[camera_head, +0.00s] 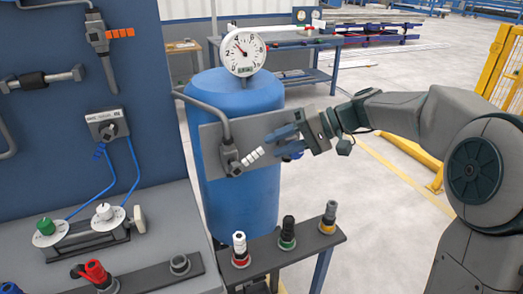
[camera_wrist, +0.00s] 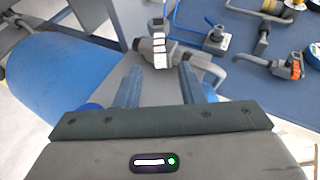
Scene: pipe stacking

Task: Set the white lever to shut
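The white lever (camera_head: 253,157) belongs to a grey valve (camera_head: 231,161) on a grey plate in front of the blue tank. In the head view it points right and slightly up from the valve, its free end towards my gripper (camera_head: 277,142). In the wrist view the white lever (camera_wrist: 160,50) lies ahead, lined up with the gap of my gripper (camera_wrist: 158,76). The two blue fingers are open and apart, with nothing held between them. Whether the lever's end reaches between the fingertips is hard to tell.
The blue tank (camera_head: 241,99) carries a round gauge (camera_head: 243,52) on top. A small bench (camera_head: 268,251) with several coloured connectors stands below my gripper. A blue panel (camera_head: 139,62) with an orange-handled valve (camera_head: 119,33) is at left. Open floor lies to the right.

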